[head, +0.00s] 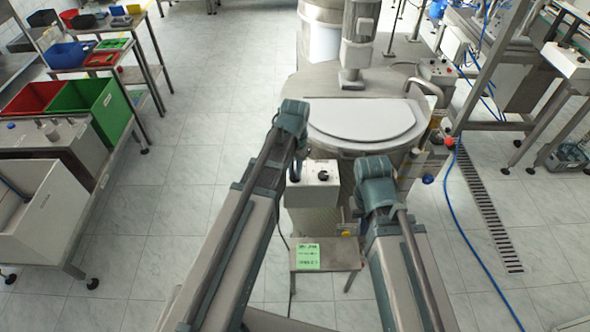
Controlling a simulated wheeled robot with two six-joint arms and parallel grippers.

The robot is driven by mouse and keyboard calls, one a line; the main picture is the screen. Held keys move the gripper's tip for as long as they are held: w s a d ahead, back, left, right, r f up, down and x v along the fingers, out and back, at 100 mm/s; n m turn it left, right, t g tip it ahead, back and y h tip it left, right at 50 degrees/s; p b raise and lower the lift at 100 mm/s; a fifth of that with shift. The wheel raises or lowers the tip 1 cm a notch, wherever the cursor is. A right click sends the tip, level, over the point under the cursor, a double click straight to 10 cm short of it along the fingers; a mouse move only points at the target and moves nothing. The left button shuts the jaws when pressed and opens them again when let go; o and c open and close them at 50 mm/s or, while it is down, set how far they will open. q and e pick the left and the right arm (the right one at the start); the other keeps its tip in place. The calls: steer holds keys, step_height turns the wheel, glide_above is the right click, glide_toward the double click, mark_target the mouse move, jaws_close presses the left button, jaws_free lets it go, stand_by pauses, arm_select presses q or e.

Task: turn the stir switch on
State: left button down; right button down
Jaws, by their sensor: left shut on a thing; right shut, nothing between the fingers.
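A small pale control box (313,193) stands in the middle of the head view, in front of the big round vessel. Dark knobs (322,175) show on its top face. My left gripper (296,171) points down at the left end of that top face. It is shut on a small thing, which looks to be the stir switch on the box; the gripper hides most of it. My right gripper (374,178) is to the right of the box, apart from the knobs. It is shut and empty, and its fingertips are hard to make out.
The steel vessel with a pale lid (362,119) stands just behind the box. A small stand with a green label (307,257) is in front. Red and green bins (85,108) are at the left. A blue hose (463,225) runs over the floor at the right.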

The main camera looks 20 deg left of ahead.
arm_select(q)
steer(key=shift+m, duration=1.2)
steer(key=c, duration=0.9)
jaws_free()
steer(key=shift+o, duration=0.2)
step_height(320, 180, up, 14)
steer(key=p, duration=1.3)
steer(key=shift+p, duration=0.4)
steer(key=shift+f, duration=0.15)
